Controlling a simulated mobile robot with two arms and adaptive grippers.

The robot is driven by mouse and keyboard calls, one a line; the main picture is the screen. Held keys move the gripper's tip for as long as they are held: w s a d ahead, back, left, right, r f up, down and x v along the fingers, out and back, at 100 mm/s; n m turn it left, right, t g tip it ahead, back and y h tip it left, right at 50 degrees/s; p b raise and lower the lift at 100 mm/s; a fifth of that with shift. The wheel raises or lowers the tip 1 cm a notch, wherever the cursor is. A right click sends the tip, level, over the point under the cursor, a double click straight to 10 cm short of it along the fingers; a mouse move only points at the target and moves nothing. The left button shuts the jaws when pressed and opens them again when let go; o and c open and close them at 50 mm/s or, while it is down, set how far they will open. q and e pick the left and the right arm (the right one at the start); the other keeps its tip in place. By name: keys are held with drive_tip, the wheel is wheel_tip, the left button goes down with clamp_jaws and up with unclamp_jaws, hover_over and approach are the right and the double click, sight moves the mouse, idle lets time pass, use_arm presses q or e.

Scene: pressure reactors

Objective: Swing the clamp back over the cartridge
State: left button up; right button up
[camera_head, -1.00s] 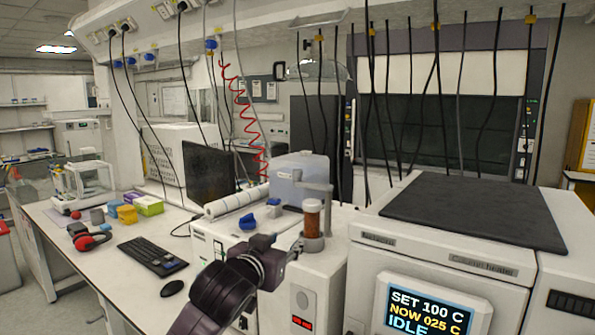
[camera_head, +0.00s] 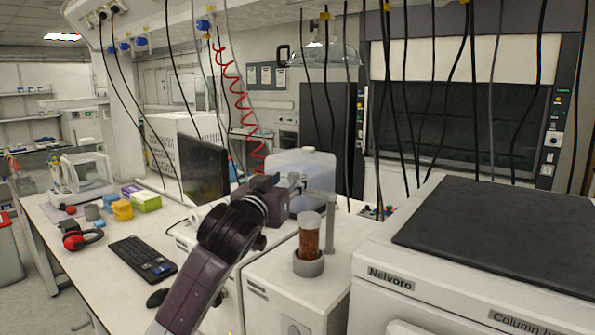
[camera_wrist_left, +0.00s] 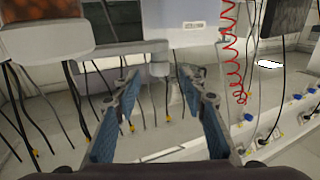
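The cartridge (camera_head: 308,236) is a clear tube with brown-orange filling, standing upright in a grey round holder (camera_head: 308,263) on a white unit. Its pale end and brown body also show at the top left of the wrist view (camera_wrist_left: 45,14). The clamp (camera_head: 330,222) is a grey post behind and right of the cartridge, with an arm reaching left at its top. In the upside-down wrist view the clamp arm (camera_wrist_left: 125,47) ends in a short stub. My left gripper (camera_head: 290,184) is open, its fingers (camera_wrist_left: 160,82) on either side of the stub; contact is unclear.
A translucent container (camera_head: 305,165) stands just behind the clamp. The white column heater with a dark top (camera_head: 490,225) is at the right. Black cables (camera_head: 350,120) hang behind.

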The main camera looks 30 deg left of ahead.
sight(292, 175)
use_arm(q)
drive_tip(key=p+x, duration=0.2)
drive_tip(key=x, duration=0.3)
drive_tip(key=shift+r, duration=0.15)
drive_tip(key=shift+w+a, duration=0.1)
drive_tip(key=shift+w, duration=0.1)
drive_tip(key=shift+s, duration=0.1)
drive_tip(key=c, duration=0.8)
clamp_jaws()
use_arm(e)
drive_tip(key=shift+s+r, duration=0.85)
drive_tip(key=shift+r, duration=0.3)
